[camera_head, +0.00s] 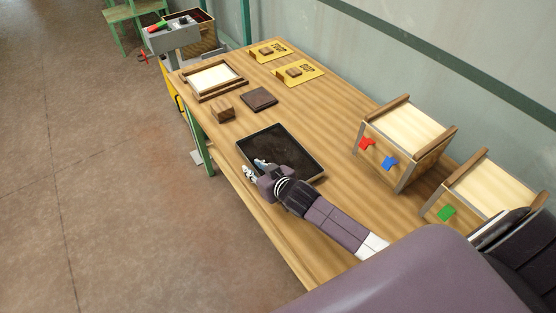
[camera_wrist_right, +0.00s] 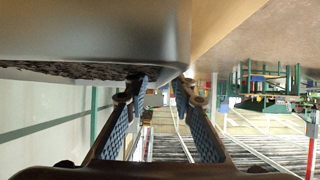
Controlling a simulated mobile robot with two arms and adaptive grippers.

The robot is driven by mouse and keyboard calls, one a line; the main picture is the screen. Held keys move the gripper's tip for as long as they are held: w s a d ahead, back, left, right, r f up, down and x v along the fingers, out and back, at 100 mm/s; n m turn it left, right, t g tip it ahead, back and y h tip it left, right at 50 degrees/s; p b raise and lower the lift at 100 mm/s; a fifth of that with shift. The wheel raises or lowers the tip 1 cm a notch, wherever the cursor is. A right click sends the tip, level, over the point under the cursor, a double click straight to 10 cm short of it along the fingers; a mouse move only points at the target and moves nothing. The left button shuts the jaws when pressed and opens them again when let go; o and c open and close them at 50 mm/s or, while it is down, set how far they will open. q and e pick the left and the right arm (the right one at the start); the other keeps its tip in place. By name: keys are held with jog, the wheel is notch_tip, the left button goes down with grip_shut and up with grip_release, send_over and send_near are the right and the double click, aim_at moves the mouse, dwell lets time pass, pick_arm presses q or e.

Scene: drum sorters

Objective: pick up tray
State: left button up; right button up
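The tray (camera_head: 306,147) is a dark, shallow rectangle with a thin grey rim, lying flat on the wooden table. My right gripper (camera_head: 256,168) is at the tray's near-left edge in the head view, its pale fingertips by the rim. In the right wrist view the tray's grey wall (camera_wrist_right: 100,30) fills the upper left, close by. There the two fingers of my right gripper (camera_wrist_right: 163,90) are apart, with tips near the tray's rim; whether they touch it I cannot tell. My left gripper is not in view.
The table (camera_head: 345,125) also holds a framed pale panel (camera_head: 212,77), a wooden block (camera_head: 222,112), a dark square plate (camera_head: 259,99) and two yellow signs (camera_head: 300,73) (camera_head: 270,52). Two wooden bins (camera_head: 425,163) (camera_head: 446,191) with coloured markers stand at right. Floor is clear at left.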

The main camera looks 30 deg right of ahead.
jog(key=shift+c, duration=0.4)
grip_shut()
jog(key=shift+w+r, duration=0.1)
